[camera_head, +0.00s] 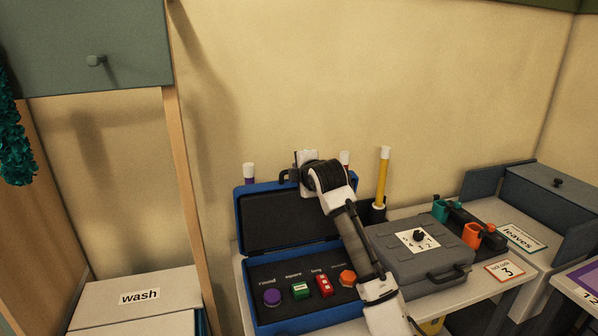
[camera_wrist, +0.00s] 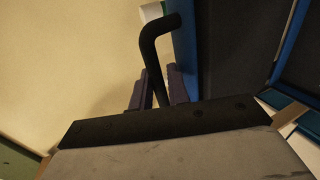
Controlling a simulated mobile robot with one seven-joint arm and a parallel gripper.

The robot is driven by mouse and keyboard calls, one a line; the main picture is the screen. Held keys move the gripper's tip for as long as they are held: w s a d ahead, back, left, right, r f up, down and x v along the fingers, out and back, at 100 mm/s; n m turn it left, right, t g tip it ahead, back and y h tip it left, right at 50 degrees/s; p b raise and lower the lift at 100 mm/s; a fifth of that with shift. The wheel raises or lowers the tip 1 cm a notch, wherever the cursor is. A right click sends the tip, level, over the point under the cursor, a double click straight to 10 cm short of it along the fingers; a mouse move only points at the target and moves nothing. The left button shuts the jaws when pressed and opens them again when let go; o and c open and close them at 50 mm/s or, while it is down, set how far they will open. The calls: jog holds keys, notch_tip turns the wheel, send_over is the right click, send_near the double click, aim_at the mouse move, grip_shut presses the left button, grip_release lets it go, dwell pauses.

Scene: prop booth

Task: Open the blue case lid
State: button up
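The blue case (camera_head: 244,262) stands on the white table in the head view. Its lid (camera_head: 290,218) is raised, leaning back near upright, and shows a dark inner face. My gripper (camera_wrist: 160,92) is behind the lid's top edge. In the wrist view its two dark fingers lie on either side of a black bent handle (camera_wrist: 157,50), close against it, and look shut on it. The lid's blue edge (camera_wrist: 187,50) is just right of the handle. In the head view my arm covers part of the lid and case, and the fingertips are hidden.
The case holds a purple round piece (camera_head: 272,297), a green one (camera_head: 301,290), a red one (camera_head: 325,286) and an orange one (camera_head: 348,277). A grey case (camera_head: 410,262) stands close on the right. A yellow tube (camera_head: 382,178) stands behind, near the wall.

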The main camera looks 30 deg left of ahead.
jog(key=b+v, duration=0.5)
jog(key=v, duration=0.8)
jog(key=shift+s+d, duration=0.25)
jog(key=shift+d, duration=0.05)
jog(key=shift+r, duration=0.1)
